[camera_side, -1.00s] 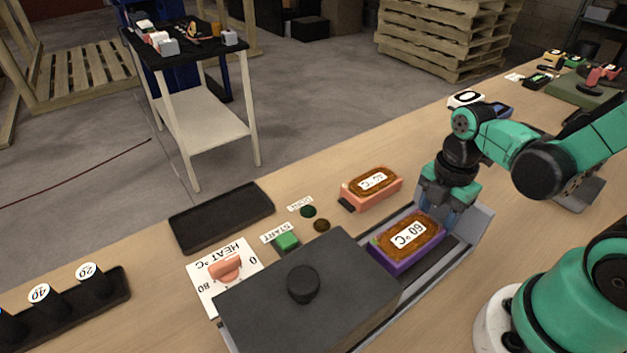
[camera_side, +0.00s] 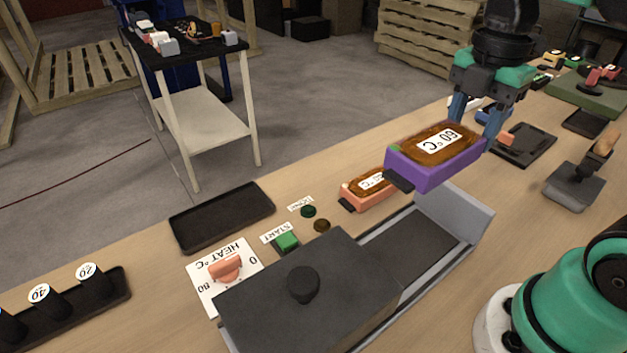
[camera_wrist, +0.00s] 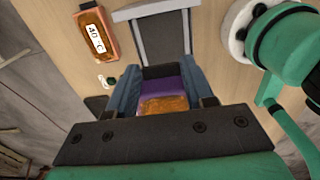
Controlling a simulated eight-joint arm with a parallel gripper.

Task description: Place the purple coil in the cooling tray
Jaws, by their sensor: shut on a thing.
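The purple coil (camera_side: 433,174), a purple block with a copper-brown top and a "60 °C" label, hangs in the air above the conveyor's open end. My gripper (camera_side: 475,130) is shut on its right end. In the wrist view the purple coil (camera_wrist: 163,92) sits between the fingers of my gripper (camera_wrist: 165,95). An empty black tray (camera_side: 222,216) lies on the table at the left of the conveyor; it looks like the cooling tray, though no label shows on it.
A salmon coil (camera_side: 367,188) labelled "40 °C" stands on the table behind the conveyor (camera_side: 418,240). A dark box with a knob (camera_side: 303,284) covers the conveyor's near part. A green START button (camera_side: 287,240) and a heat dial (camera_side: 226,268) sit between box and tray.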

